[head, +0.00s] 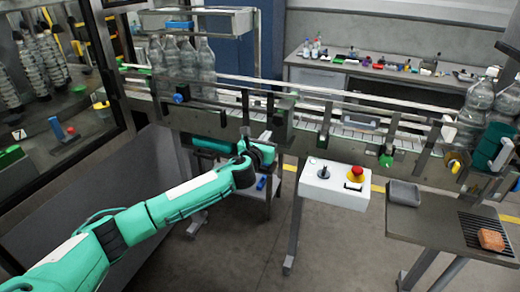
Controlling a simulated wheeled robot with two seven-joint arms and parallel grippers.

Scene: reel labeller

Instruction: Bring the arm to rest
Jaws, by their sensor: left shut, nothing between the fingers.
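My left arm reaches in from the lower left, teal with white panels. Its dark wrist and left gripper (262,152) are in front of the lower side of the conveyor, left of the white control box. The gripper is small and dark here, shut with nothing held. Its fingertips are hard to make out against the machine. My right gripper is not in view.
The conveyor (350,131) crosses the view with clear bottles (207,62) at its left and right ends. The control box (335,186) has a red button. A side table (430,226) holds a grey tray (405,193) and a brown block (491,240). Floor between is open.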

